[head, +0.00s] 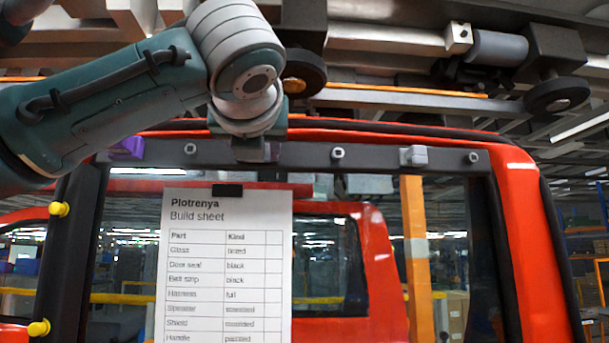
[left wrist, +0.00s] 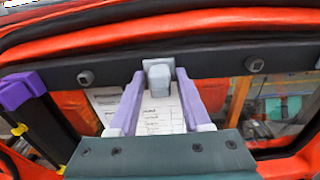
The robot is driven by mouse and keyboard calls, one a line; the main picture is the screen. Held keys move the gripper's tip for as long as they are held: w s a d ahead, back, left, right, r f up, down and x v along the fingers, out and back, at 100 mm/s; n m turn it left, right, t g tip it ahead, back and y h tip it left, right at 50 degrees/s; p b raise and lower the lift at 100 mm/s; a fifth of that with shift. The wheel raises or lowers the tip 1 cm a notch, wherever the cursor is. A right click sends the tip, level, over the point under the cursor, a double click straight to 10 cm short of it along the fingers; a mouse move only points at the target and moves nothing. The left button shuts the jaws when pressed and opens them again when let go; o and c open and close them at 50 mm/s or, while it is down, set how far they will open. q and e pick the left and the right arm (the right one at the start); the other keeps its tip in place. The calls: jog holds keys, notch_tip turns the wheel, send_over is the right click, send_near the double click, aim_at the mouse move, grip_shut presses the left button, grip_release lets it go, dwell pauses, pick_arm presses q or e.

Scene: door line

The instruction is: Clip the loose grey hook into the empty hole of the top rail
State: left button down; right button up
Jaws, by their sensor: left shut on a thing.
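The dark top rail (head: 300,155) runs across the red door frame. My left gripper (head: 257,158) reaches it from above, left of the rail's middle. In the left wrist view its two pale purple fingers (left wrist: 160,80) are shut on a grey hook (left wrist: 158,76), which lies in front of the rail. I cannot tell whether the hook is seated in a hole; the spot behind it is hidden. Another grey hook (head: 413,155) sits on the rail further right. Small square fittings with dark centres show on the rail, one left of my gripper (head: 190,148) and one right (head: 337,153). My right gripper is not in view.
A purple piece (head: 127,148) sits at the rail's left end. A build sheet (head: 222,260) hangs below the rail under a black clip (head: 227,190). Yellow knobs (head: 59,209) stick out from the left door post. Overhead beams and rollers (head: 557,95) pass above the door.

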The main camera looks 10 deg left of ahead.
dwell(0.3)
pick_arm(q)
jog(key=shift+c, duration=1.4)
grip_release()
